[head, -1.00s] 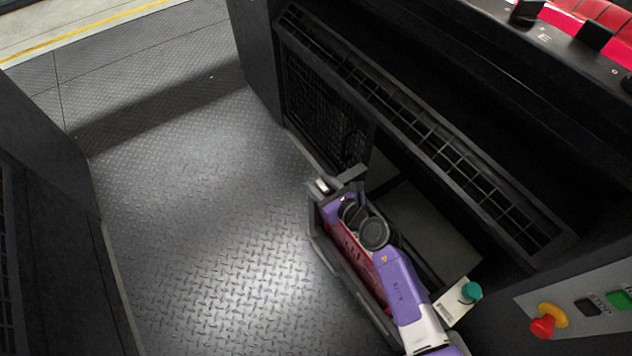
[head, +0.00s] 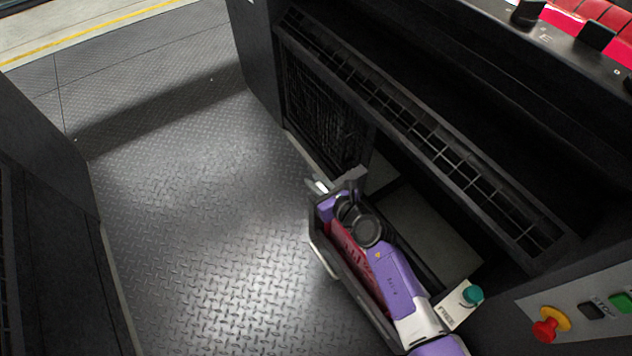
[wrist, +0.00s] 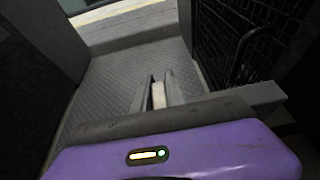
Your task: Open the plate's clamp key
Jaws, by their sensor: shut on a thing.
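My gripper (wrist: 158,97) shows in the wrist view with its two grey fingers close together. It is shut on a small pale bar-shaped piece (wrist: 158,96), which looks like the clamp key. In the head view a pale piece (head: 318,186) shows at the far end of a dark open frame, beside grey parts of my gripper. A red panel (head: 352,258) with lettering, perhaps the plate, lies inside the frame. My purple arm lies along and over the frame and hides part of it. I cannot tell how far the key is turned.
The dark frame stands out from the black machine (head: 440,110) on the right. A green knob (head: 472,295) and a red stop button (head: 545,330) are near the lower right. The tread-plate floor (head: 210,220) on the left is clear. A dark cabinet (head: 45,240) bounds it.

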